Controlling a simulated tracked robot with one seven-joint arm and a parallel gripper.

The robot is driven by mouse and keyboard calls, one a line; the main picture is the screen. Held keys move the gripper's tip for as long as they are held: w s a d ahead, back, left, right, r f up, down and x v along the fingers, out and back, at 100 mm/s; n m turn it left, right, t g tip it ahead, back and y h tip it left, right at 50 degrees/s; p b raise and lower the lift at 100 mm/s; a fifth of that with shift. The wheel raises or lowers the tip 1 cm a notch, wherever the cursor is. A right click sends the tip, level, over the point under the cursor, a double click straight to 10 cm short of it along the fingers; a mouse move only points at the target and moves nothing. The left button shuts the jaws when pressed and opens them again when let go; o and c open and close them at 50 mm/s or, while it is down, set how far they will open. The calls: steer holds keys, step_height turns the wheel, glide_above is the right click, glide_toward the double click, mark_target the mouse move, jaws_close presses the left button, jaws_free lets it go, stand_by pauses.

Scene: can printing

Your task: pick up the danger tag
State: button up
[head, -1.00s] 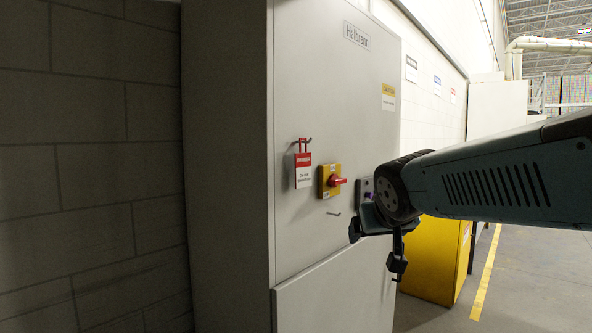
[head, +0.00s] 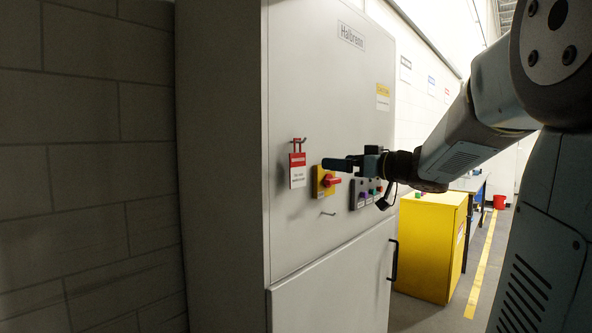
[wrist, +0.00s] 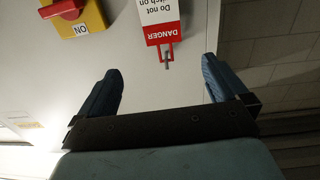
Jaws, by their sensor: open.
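The danger tag (head: 298,171) is a white card with a red top band and a red hasp. It hangs from a hook on the front of the grey cabinet. In the wrist view the tag (wrist: 160,22) appears upside down, with its hook pointing between my fingers. My gripper (head: 330,165) is to the right of the tag, in front of the cabinet by the rotary switch. In the wrist view my gripper (wrist: 161,85) has its two blue fingers wide apart, with nothing between them. The tag is apart from the fingers.
A yellow switch plate with a red handle (head: 331,181) is just right of the tag; it also shows in the wrist view (wrist: 68,10). A button box (head: 360,193) and a small lower hook (head: 328,213) are nearby. A yellow cabinet (head: 428,250) stands to the right.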

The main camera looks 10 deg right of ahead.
glide_toward(299, 158)
steer(key=x, duration=0.4)
steer(key=shift+x, duration=2.4)
steer(key=c, duration=1.1)
